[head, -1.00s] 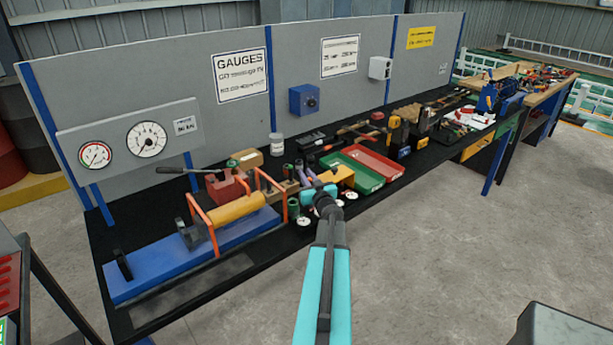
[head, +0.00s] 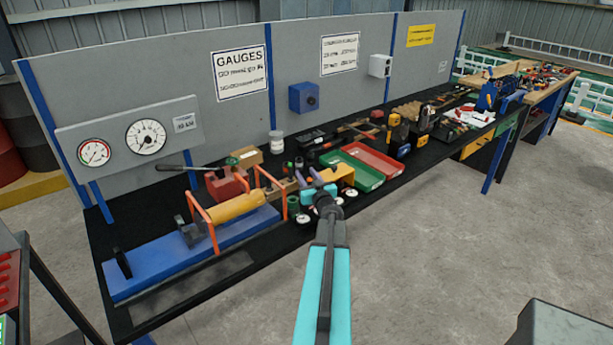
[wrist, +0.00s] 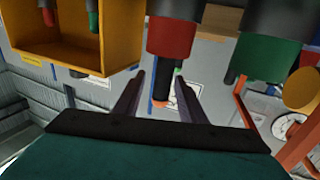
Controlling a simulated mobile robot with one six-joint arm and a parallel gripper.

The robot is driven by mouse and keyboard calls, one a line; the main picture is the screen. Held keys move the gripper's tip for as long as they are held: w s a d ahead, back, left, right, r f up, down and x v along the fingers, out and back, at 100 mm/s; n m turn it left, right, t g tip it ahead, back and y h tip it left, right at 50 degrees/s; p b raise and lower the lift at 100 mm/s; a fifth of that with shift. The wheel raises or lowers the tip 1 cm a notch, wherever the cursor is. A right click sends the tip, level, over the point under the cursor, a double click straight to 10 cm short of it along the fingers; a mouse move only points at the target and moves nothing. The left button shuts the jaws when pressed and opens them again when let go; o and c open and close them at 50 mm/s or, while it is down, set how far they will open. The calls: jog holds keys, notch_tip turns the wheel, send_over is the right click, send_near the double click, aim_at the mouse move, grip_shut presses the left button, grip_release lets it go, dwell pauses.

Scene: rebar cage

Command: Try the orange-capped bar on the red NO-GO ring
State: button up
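My gripper (head: 323,183) reaches over the bench in the head view, above the small gauges. In the wrist view its two dark fingers (wrist: 157,76) are apart, with visible gaps on both sides of a thin dark bar (wrist: 162,88). The bar has an orange cap (wrist: 160,103) at its end. The bar lines up with the red ring (wrist: 170,37); I cannot tell whether it sits inside or behind it. A green ring (wrist: 266,60) stands beside the red one and shows in the head view (head: 293,205). The red ring is not clear in the head view.
A yellow holder (wrist: 95,58) with green- and red-ended pieces is close on the left of the wrist view. Green (head: 366,182) and red (head: 383,168) trays lie to the right. A blue rig (head: 150,268) with orange hoops (head: 205,228) lies to the left.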

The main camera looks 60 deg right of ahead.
jog(key=b+v, duration=0.3)
jog(key=v, duration=1)
jog(key=shift+s+a, duration=0.2)
jog(key=shift+s, duration=0.05)
dwell(1.6)
